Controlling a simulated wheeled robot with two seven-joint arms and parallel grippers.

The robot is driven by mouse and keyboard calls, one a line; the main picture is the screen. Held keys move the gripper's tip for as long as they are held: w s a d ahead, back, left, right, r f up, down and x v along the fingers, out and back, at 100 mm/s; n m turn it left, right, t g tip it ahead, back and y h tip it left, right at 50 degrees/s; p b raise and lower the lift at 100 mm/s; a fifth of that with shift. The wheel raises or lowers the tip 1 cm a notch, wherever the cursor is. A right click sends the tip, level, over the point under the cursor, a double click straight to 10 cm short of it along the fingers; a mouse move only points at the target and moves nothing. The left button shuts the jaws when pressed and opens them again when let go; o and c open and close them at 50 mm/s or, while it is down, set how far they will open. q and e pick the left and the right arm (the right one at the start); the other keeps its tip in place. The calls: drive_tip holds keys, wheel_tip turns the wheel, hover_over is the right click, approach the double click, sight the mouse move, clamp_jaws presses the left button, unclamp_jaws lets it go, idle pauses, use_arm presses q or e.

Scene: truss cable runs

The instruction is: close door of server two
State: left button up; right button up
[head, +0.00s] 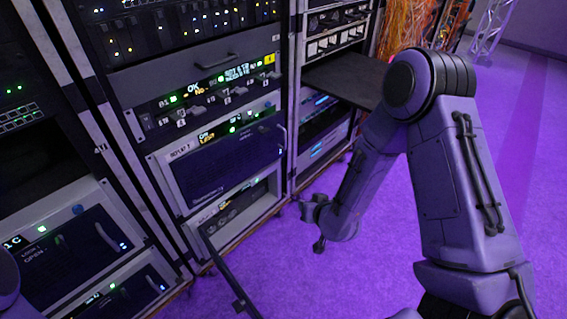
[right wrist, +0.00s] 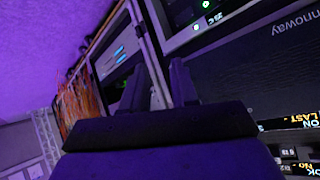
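A rack (head: 291,95) holds several server units. A closed dark-fronted server (head: 225,165) with a handle sits at mid-height in it. Below it, a lower unit (head: 240,207) has its front uncovered. A dark, thin door panel (head: 230,278) stands swung out from the rack's lower front, seen nearly edge-on. No label marking server two can be read. My right gripper (head: 316,225) is open and empty, right of the door panel and apart from it. Its fingers also show in the right wrist view (right wrist: 169,85), before the rack. My left gripper is not in view.
A dark shelf (head: 345,78) juts from the neighbouring rack, behind my right arm. Orange cables (head: 405,28) hang beyond it. Another rack with lit units (head: 75,250) stands at the left. The purple floor (head: 290,275) around the right gripper is clear.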

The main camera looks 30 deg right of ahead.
sight(285, 149)
use_arm(q)
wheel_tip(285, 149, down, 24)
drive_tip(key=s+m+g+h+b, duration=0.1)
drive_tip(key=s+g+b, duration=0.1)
drive_tip(key=b, duration=1.9)
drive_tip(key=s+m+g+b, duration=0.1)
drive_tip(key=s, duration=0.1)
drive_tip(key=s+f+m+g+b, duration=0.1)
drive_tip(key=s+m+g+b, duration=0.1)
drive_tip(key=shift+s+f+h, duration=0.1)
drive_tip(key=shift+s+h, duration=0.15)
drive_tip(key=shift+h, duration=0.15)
use_arm(e)
drive_tip(key=w+d+r+n+t, duration=0.1)
drive_tip(key=w+r+t, duration=0.1)
drive_tip(key=w, duration=0.6)
drive_tip(key=w+d+r+n+t+y, duration=0.1)
drive_tip(key=w+d+r+n+t, duration=0.1)
drive_tip(key=w, duration=0.5)
drive_tip(key=w+d+r+n+t, duration=0.1)
drive_tip(key=w+r+t, duration=0.2)
drive_tip(key=w, duration=0.5)
drive_tip(key=shift+w+d+n+t+y, duration=0.15)
drive_tip(key=shift+w+n+t+y, duration=0.15)
drive_tip(key=shift+t+y, duration=0.1)
